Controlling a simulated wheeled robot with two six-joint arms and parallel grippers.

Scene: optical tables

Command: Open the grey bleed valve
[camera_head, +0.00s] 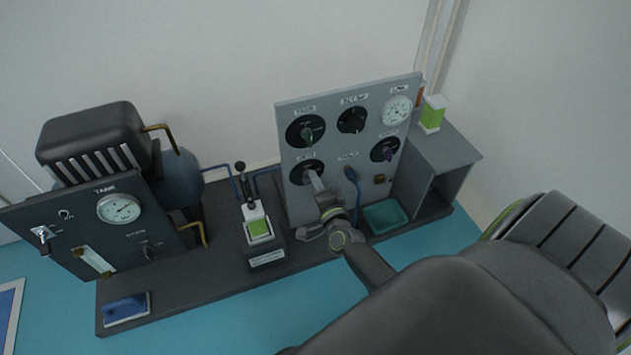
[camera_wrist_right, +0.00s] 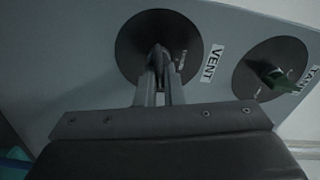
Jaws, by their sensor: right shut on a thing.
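The grey bleed valve's knob (camera_wrist_right: 159,52) sits on a round black dial (camera_wrist_right: 130,42) labelled VENT in the right wrist view. In the head view this dial (camera_head: 298,172) is at the lower left of the upright grey panel (camera_head: 335,130). My right gripper (camera_head: 314,177) reaches up to it from the front. In the wrist view the fingers (camera_wrist_right: 160,68) are closed around the knob, which they mostly hide. The knob's exact angle is hard to tell. My left gripper is not in view.
A green knob (camera_head: 307,133) is just above the gripped one; a black knob (camera_head: 352,119), a purple knob (camera_head: 387,152) and a gauge (camera_head: 397,110) share the panel. A blue hose (camera_head: 354,188) and teal tray (camera_head: 385,216) are close right of my gripper. A hand pump (camera_head: 258,226) stands left.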

